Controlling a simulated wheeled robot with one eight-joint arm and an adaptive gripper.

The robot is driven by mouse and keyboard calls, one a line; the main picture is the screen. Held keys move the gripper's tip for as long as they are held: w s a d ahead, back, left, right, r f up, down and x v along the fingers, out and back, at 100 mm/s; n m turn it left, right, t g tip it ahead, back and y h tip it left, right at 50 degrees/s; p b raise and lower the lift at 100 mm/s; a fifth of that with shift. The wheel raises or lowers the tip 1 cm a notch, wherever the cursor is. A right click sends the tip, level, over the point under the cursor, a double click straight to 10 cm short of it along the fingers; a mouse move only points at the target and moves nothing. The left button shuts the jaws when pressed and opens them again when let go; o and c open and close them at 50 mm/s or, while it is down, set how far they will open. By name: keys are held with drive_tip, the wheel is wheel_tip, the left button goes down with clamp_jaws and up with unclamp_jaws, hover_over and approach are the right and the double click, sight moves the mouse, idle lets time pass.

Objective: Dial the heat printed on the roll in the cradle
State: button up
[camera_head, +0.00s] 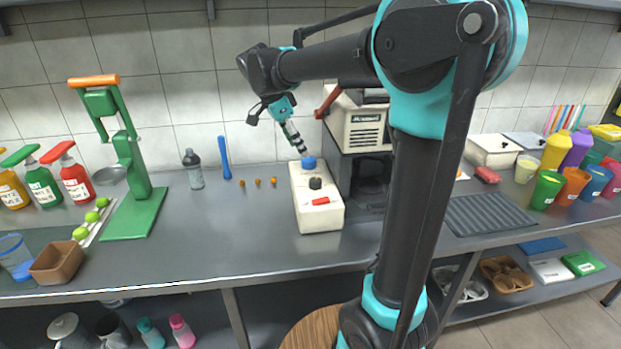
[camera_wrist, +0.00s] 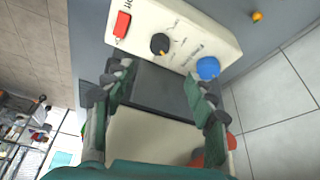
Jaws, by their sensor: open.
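A cream control box (camera_head: 320,216) stands on the counter with a red switch (camera_head: 320,201), a black dial (camera_head: 315,183) and a blue knob (camera_head: 308,162) on its top. In the wrist view the box (camera_wrist: 140,30) also shows the red switch (camera_wrist: 122,24), the black dial (camera_wrist: 160,43) with small print around it, too blurred to read, and the blue knob (camera_wrist: 208,67). My gripper (camera_head: 300,146) is above the blue-knob end of the box. In the wrist view my gripper (camera_wrist: 160,85) is open and empty, apart from the dial. I cannot make out a printed roll or its cradle.
A cream-topped machine (camera_head: 358,128) with a red handle stands right of the box, partly behind my arm. A green press (camera_head: 136,195), a grey-capped bottle (camera_head: 193,170) and a blue stick (camera_head: 224,158) stand left. Small orange items (camera_head: 258,182) lie nearby.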

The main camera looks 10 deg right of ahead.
sight(315, 180)
drive_tip(key=x, duration=1.4)
drive_tip(key=shift+d+f, duration=0.1)
drive_tip(key=shift+f, duration=0.05)
drive_tip(key=c, duration=1.2)
